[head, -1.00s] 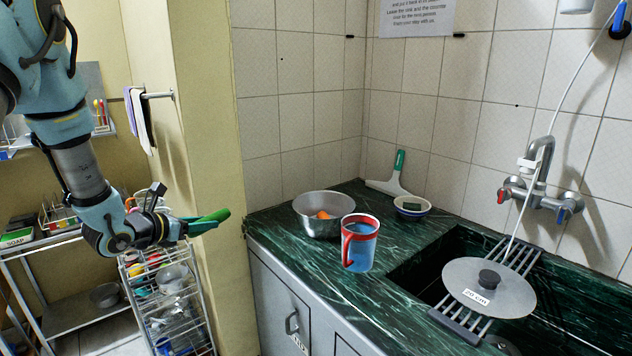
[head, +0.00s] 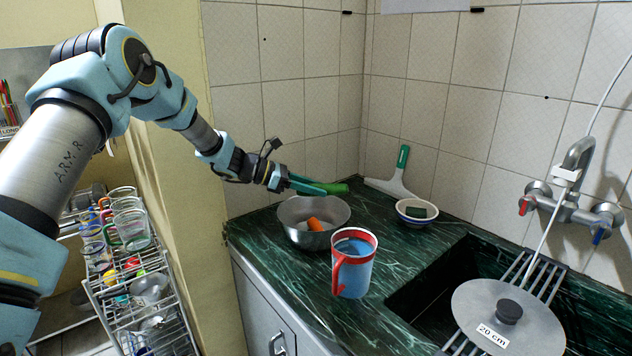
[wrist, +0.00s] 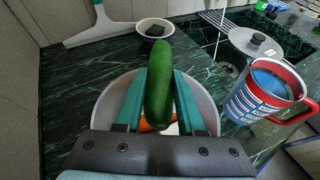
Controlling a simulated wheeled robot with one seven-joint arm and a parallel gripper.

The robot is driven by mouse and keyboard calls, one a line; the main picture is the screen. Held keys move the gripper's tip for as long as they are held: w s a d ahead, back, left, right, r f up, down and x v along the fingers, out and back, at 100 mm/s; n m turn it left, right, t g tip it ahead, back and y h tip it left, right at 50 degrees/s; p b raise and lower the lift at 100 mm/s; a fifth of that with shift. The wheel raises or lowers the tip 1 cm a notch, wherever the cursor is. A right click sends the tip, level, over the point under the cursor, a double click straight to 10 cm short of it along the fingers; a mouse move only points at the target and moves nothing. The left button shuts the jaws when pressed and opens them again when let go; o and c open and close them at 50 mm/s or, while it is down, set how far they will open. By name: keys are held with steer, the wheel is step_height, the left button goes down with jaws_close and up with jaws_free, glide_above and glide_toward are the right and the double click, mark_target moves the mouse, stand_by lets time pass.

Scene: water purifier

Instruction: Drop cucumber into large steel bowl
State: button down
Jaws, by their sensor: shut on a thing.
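My gripper (head: 308,186) is shut on the green cucumber (head: 333,188) and holds it above the large steel bowl (head: 296,231). In the wrist view the cucumber (wrist: 159,85) sits between the green fingers of my gripper (wrist: 160,105) and points away from it. The steel bowl (wrist: 108,105) shows beneath, partly hidden by the fingers and cucumber. An orange carrot-like piece (head: 316,224) lies in the bowl. The bowl stands on the dark green marble counter (head: 395,248).
A small bowl with a sponge (head: 416,211) and a squeegee (head: 397,176) are behind. The sink with a rack and lid (head: 505,318) is at right.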

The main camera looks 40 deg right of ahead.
steer(key=shift+f+p, duration=0.35)
steer(key=shift+f, duration=2.25)
steer(key=shift+c, duration=2.2)
jaws_free()
steer(key=b+v, duration=0.4)
steer(key=v, duration=0.7)
steer(key=shift+s, duration=0.1)
